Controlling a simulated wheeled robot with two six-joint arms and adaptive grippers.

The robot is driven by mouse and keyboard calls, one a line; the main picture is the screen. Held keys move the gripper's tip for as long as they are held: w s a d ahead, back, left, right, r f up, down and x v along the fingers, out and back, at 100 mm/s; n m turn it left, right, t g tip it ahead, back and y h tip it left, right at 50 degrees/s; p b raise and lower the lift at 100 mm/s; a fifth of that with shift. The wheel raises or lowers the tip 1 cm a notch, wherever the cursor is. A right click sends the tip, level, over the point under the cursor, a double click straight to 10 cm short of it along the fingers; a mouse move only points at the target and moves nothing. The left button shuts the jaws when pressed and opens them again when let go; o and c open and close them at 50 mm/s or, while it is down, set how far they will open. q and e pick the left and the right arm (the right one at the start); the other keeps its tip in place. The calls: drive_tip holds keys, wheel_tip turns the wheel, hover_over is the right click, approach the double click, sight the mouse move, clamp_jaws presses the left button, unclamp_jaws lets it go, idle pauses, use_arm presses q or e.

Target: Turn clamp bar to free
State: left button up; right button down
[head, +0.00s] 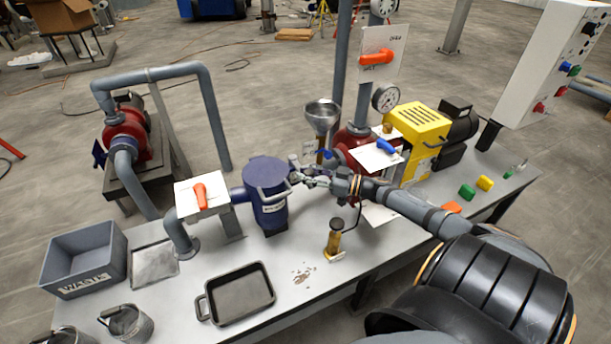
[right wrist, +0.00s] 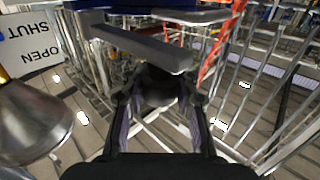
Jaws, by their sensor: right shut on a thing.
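The dark blue filter housing (head: 268,212) stands on the bench with its lid on. My right gripper (head: 300,178) reaches in from the right at the lid's right edge. In the right wrist view its fingers (right wrist: 160,100) are closed about a dark rounded end by the bar; the exact contact is hard to see. My left gripper is out of view.
An orange-handled valve (head: 201,195) stands left of the housing. A metal funnel (head: 322,116) and a blue-handled valve (head: 386,147) are behind my right gripper. A brass cylinder (head: 334,241) and black tray (head: 238,296) are in front. An OPEN/SHUT label (right wrist: 35,42) shows in the right wrist view.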

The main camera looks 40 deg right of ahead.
drive_tip(key=c, duration=1.5)
unclamp_jaws()
drive_tip(key=shift+s+d+f, duration=0.15)
drive_tip(key=shift+d+f, duration=0.05)
drive_tip(key=shift+f, duration=0.05)
drive_tip(key=o, duration=0.5)
drive_tip(key=shift+s+d+r, duration=0.25)
drive_tip(key=shift+s+d, duration=0.1)
drive_tip(key=shift+s, duration=0.15)
drive_tip(key=shift+w+a, duration=0.2)
drive_tip(key=shift+w, duration=0.05)
drive_tip(key=v, duration=0.7)
drive_tip(key=shift+s+d, duration=0.15)
drive_tip(key=shift+s, duration=0.1)
